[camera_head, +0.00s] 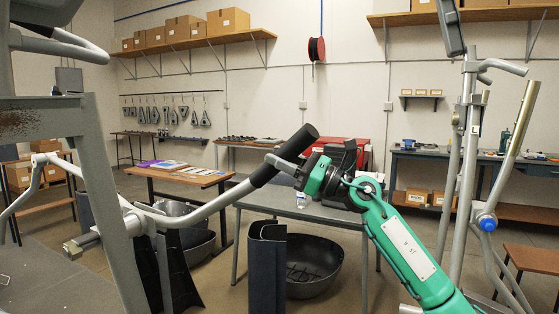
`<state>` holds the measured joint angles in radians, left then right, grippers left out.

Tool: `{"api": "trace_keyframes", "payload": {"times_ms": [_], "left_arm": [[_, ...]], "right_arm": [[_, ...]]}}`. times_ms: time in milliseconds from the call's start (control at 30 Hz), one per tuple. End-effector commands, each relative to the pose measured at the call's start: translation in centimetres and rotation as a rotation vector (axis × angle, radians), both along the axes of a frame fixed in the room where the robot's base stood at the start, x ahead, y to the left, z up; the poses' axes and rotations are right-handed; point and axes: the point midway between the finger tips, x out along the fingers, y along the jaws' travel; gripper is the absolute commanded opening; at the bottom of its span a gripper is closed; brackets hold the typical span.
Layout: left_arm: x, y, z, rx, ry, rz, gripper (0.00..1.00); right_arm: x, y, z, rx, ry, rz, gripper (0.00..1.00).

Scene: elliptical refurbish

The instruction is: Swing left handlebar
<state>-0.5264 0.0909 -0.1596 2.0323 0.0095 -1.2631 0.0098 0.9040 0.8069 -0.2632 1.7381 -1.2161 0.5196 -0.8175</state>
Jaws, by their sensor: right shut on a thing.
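The handlebar is a grey bent tube (205,210) with a black grip (300,143) at its upper end. It runs from a pivot on the grey machine frame (103,170) at the left up to the middle of the view. My right gripper (284,168), on a green arm from the lower right, is shut on the handlebar at the black grip. Its fingers partly cover the grip's lower part. The grip's upper end sticks out above the fingers. My left gripper is not in view.
A grey table (262,203) stands behind the handlebar, with a dark bowl (322,284) below it. Another machine's upright poles (465,170) stand at the right, beside my green arm. A wooden table (160,176) is further back. Some floor shows between them.

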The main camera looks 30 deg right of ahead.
Motion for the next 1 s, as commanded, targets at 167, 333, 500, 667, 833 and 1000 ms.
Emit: {"api": "trace_keyframes", "payload": {"times_ms": [167,333,500,667,833,1000], "left_arm": [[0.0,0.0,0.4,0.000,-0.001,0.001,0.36],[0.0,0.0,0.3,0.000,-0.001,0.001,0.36],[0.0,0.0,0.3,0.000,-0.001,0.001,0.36],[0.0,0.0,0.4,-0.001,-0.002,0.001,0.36],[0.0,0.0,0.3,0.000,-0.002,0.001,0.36],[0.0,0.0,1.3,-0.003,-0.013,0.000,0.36]], "right_arm": [[0.0,0.3,-0.8,-0.010,0.010,0.008,0.00],[0.0,0.3,-0.8,-0.009,0.010,0.007,0.00],[0.0,0.2,-0.6,-0.007,0.008,0.006,0.55],[0.0,0.1,-0.4,-0.005,0.004,0.004,0.55],[-0.2,-0.2,-0.4,-0.003,0.002,0.001,0.55],[-1.4,-1.6,-1.4,-0.003,0.003,0.000,0.55]]}}
